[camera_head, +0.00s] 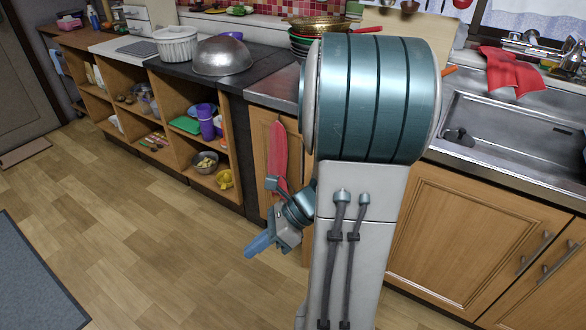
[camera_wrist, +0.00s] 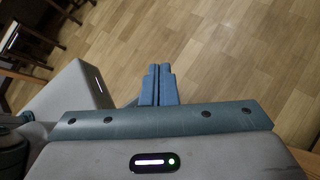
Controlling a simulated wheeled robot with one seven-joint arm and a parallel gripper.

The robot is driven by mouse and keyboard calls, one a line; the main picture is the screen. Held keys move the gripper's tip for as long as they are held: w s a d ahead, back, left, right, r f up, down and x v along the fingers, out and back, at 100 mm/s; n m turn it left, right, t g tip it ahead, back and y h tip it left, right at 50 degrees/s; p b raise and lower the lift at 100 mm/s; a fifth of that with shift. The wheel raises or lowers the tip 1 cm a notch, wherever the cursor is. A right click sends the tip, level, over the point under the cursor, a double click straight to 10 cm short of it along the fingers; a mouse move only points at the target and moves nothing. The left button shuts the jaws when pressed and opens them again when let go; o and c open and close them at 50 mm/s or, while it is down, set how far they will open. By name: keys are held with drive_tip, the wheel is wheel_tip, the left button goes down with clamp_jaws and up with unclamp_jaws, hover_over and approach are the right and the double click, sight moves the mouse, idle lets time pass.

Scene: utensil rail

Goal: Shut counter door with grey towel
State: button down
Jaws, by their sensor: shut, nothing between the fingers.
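My gripper (camera_head: 258,246) points down and left over the wooden floor in the head view, in front of the counter. Its blue fingers (camera_wrist: 159,86) are together and empty in the wrist view. A wooden counter door (camera_head: 259,150) is behind my gripper, with a long red item (camera_head: 277,155) hanging in front of it. My arm covers the right side of this door, so I cannot tell whether it is fully shut. I see no grey towel in either view; my arm may hide it.
Wooden doors with metal handles (camera_head: 534,251) are under the sink (camera_head: 510,130) at right and look shut. Open shelves (camera_head: 165,110) with bowls and cups stand at left. The floor (camera_head: 140,230) left of my gripper is clear. Dark stools (camera_wrist: 35,40) show in the wrist view.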

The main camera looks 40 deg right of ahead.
drive_tip(key=d+f+m+t+h, duration=0.2)
drive_tip(key=d+m+t+h, duration=0.35)
drive_tip(key=d+m, duration=0.85)
drive_tip(key=d+f+m+t+h, duration=0.3)
drive_tip(key=d+m+t, duration=0.7)
drive_tip(key=m, duration=0.5)
drive_tip(key=w+d+f+g+b, duration=0.1)
drive_tip(key=w+d+b, duration=0.1)
drive_tip(key=w, duration=1.1)
drive_tip(key=shift+d, duration=0.5)
